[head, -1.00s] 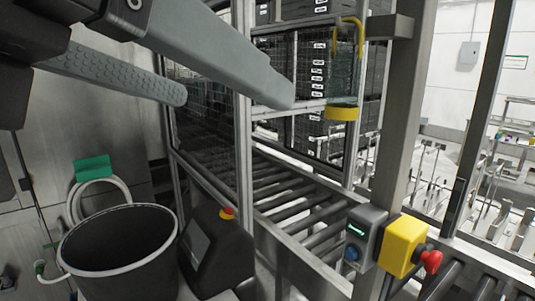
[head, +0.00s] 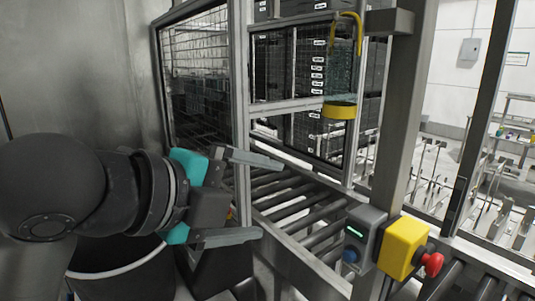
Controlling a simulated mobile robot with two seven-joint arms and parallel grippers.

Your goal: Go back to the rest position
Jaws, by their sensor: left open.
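My left gripper (head: 272,198) is in the lower left of the head view, its arm coming in from the left. Its two grey fingers point right and stand wide apart, with nothing between them. It hangs in front of the metal frame and the left end of the roller conveyor, above a dark bucket (head: 115,268). The arm and gripper hide most of the bucket and much of the dark control box beside it. My right gripper is not in view.
A roller conveyor (head: 300,212) runs behind metal posts. A grey button box (head: 364,237) and a yellow emergency-stop box (head: 401,247) with a red knob are mounted at right. A mesh panel (head: 200,85) stands behind the gripper. Stacked dark crates (head: 318,75) stand beyond.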

